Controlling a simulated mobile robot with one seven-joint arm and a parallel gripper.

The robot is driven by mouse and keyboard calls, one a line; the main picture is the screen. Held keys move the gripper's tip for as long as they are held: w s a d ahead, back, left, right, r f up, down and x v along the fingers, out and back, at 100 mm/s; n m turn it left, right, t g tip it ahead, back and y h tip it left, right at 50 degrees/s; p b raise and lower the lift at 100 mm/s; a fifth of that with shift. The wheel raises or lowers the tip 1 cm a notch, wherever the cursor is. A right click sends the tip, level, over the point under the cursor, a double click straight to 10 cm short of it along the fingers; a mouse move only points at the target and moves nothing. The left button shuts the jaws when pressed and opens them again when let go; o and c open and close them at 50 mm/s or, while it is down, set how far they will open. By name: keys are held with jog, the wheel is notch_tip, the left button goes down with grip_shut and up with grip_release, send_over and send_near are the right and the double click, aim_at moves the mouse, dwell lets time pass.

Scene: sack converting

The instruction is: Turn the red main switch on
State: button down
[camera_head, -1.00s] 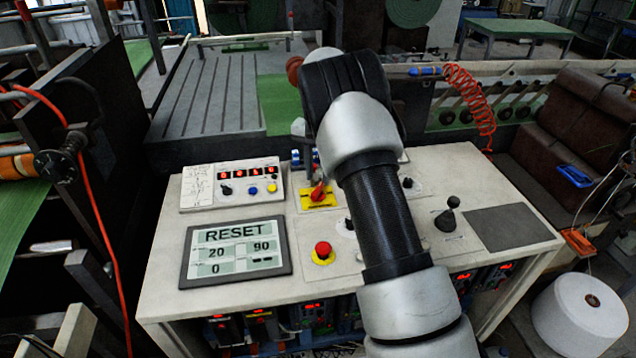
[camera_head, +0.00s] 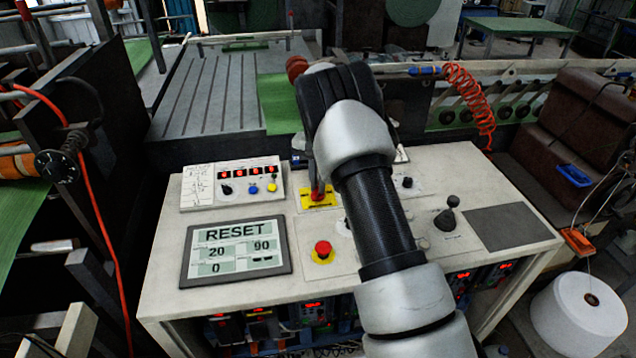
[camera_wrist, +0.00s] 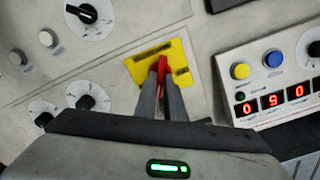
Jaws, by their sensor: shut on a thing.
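The red main switch (camera_wrist: 162,66) sits on a yellow plate (camera_wrist: 178,54) in the wrist view. In the head view the yellow plate (camera_head: 327,202) shows on the console top, with the red switch (camera_head: 317,193) partly hidden by my gripper. My gripper (camera_wrist: 162,76) is shut on the red switch handle, one finger on each side of it. In the head view my arm covers the area right of the switch.
A display reading RESET (camera_head: 235,251) and a red push button on yellow (camera_head: 323,251) are in front of the switch. A panel with red digits (camera_head: 237,182) stands to its left. A black joystick (camera_head: 447,215) is at the right.

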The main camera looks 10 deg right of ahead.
jog(key=m, duration=0.3)
jog(key=shift+d, duration=0.1)
jog(key=c, duration=1.8)
grip_release()
jog(key=shift+c, duration=0.2)
notch_tip(320, 180, up, 18)
jog(key=shift+f+b, duration=0.25)
jog(key=shift+b, duration=0.2)
jog(key=shift+s, duration=0.1)
